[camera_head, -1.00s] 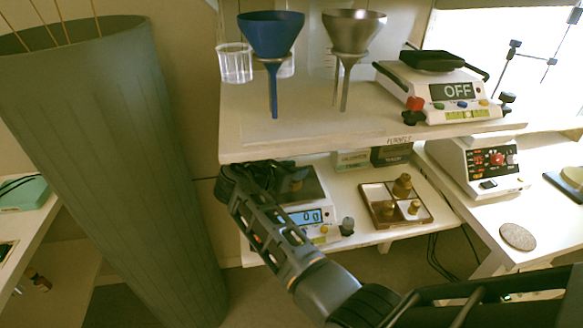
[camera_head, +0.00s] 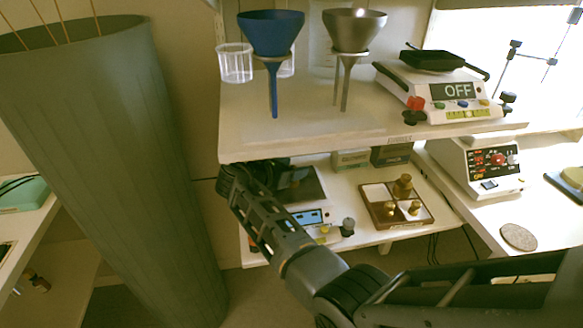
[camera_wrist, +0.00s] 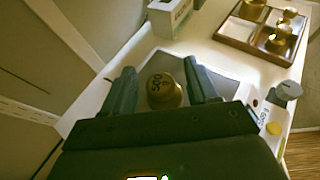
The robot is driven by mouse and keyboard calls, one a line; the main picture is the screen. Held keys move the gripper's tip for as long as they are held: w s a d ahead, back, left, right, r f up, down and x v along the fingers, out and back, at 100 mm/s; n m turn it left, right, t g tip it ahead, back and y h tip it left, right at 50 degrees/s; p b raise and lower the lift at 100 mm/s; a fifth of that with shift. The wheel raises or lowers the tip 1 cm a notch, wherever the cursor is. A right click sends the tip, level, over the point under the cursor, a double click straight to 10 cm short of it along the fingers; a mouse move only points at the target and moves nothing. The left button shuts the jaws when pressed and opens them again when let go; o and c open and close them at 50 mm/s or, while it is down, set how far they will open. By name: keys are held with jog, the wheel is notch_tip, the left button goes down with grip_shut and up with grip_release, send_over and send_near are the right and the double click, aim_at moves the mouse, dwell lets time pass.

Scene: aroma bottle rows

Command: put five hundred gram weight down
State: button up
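The brass five hundred gram weight (camera_wrist: 164,92) shows in the wrist view, its top marked 500. It appears to stand upright on the grey pan (camera_wrist: 222,88) of the lower-shelf balance. My gripper (camera_wrist: 161,80) is open around it, with a finger on each side and small gaps showing. In the head view my gripper (camera_head: 262,172) reaches under the upper shelf at the balance (camera_head: 306,184), and the arm hides the weight and part of the pan. The balance's blue display (camera_head: 308,217) is lit, but its reading is not legible.
A wooden weight box (camera_head: 428,221) with several brass weights stands right of the balance. Small boxes (camera_head: 352,158) stand behind. The upper shelf (camera_head: 310,140), holding funnels and another balance (camera_head: 445,90), overhangs my gripper.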

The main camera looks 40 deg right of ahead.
jog(key=shift+r, duration=0.1)
jog(key=v, duration=0.7)
jog(key=shift+a+r, duration=0.1)
jog(key=shift+a, duration=0.2)
jog(key=shift+s, duration=0.15)
dwell(0.3)
